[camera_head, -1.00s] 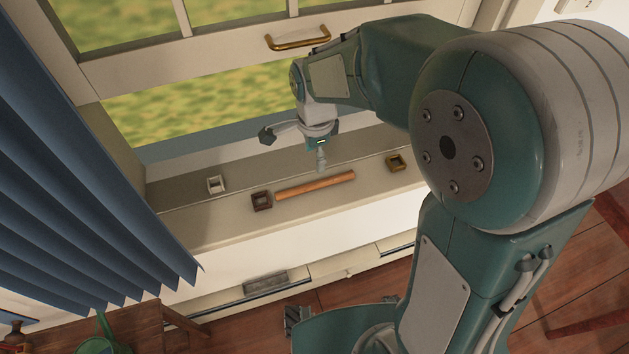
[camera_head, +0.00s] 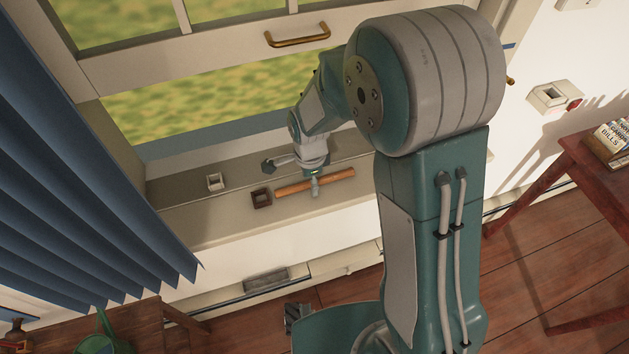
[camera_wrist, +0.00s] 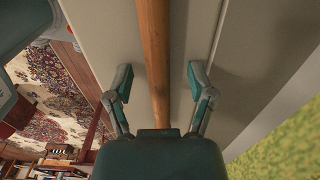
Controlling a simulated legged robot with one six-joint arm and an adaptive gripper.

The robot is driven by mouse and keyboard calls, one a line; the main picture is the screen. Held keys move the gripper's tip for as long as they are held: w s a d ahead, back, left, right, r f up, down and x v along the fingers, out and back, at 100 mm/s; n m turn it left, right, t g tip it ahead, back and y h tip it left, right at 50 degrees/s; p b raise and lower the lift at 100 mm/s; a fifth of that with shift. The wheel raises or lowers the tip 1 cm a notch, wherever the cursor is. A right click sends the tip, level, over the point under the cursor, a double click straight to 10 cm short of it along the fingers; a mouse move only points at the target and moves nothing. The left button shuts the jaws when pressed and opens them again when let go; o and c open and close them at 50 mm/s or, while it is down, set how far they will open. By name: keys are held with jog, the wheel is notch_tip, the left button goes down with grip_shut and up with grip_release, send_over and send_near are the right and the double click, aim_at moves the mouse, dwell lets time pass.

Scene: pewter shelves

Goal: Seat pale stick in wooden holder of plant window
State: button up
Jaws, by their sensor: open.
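The stick (camera_head: 292,188), an orange-brown wooden rod, lies on the window sill. In the wrist view the stick (camera_wrist: 154,50) runs lengthwise between my two fingers. My gripper (camera_head: 315,187) is open over the stick's middle, one finger on each side (camera_wrist: 159,78), with visible gaps to it. My arm hides the sill's right part.
The sill (camera_head: 225,225) is clear in front of the holders. A blue curtain (camera_head: 80,170) hangs at the left. The window frame with a brass handle (camera_head: 297,37) is behind. A red-brown table (camera_head: 595,165) stands at the right.

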grip_shut()
dwell(0.3)
jog(key=shift+r, duration=0.55)
jog(key=r, duration=0.2)
jog(key=shift+s+d+r, duration=0.1)
jog(key=shift+s+r, duration=0.15)
jog(key=shift+r, duration=0.1)
jog(key=s+d+r, duration=0.3)
jog(key=s+r, duration=0.6)
jog(key=s, duration=0.4)
jog(key=shift+d+r, duration=0.15)
jog(key=shift+d, duration=0.2)
